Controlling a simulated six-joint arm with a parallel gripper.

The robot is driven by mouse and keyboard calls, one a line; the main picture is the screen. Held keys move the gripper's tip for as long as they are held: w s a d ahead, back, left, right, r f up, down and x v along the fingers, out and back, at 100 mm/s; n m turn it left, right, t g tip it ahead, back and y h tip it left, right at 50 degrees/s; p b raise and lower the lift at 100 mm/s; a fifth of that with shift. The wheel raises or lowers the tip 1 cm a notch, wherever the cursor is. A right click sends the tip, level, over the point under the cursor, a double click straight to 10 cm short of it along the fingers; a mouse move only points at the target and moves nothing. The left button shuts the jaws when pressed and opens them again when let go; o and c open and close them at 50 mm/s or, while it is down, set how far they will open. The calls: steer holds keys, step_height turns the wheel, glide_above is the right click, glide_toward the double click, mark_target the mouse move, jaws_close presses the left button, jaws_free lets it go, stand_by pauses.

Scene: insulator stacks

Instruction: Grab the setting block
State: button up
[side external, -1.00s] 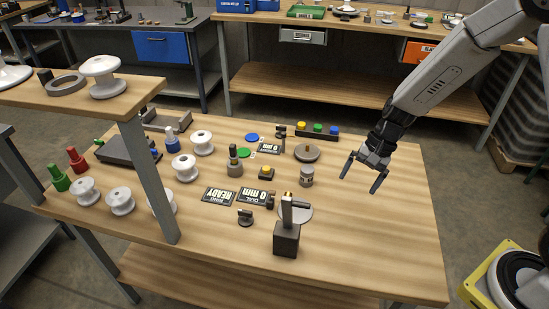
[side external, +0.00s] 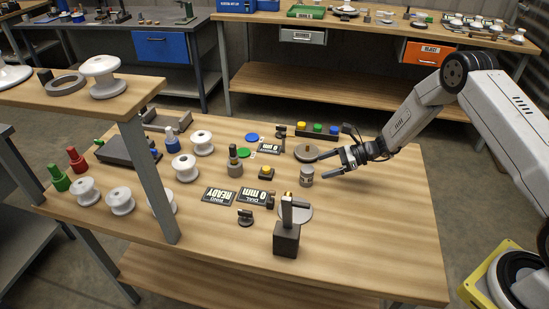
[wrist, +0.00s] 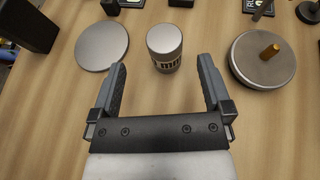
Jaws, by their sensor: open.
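A short upright metal cylinder (side external: 306,177), which I take to be the setting block, stands on the workbench (side external: 390,235). It has a dark label with lettering too small to read, and in the wrist view this cylinder (wrist: 164,42) is upper centre, just beyond the fingertips. My gripper (side external: 322,165) is open and empty, its fingers lying nearly flat and pointing left toward the cylinder. In the wrist view my gripper (wrist: 161,66) has one finger to each side of the cylinder's line, touching nothing that I can see.
A round plate with a brass peg (wrist: 265,57) lies right of the cylinder in the wrist view, and a flat grey disc (wrist: 102,46) lies left. A dark block with a post (side external: 287,235) stands nearer the front. White spools (side external: 202,143) stand farther left. The bench's right part is clear.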

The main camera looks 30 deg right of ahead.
mark_target(311, 168)
steer(key=shift+w+d, duration=0.1)
steer(key=shift+w, duration=0.05)
steer(key=shift+x, duration=1.35)
steer(key=shift+f, duration=0.1)
steer(key=shift+x, duration=2.55)
steer(key=shift+w, duration=0.1)
jaws_close()
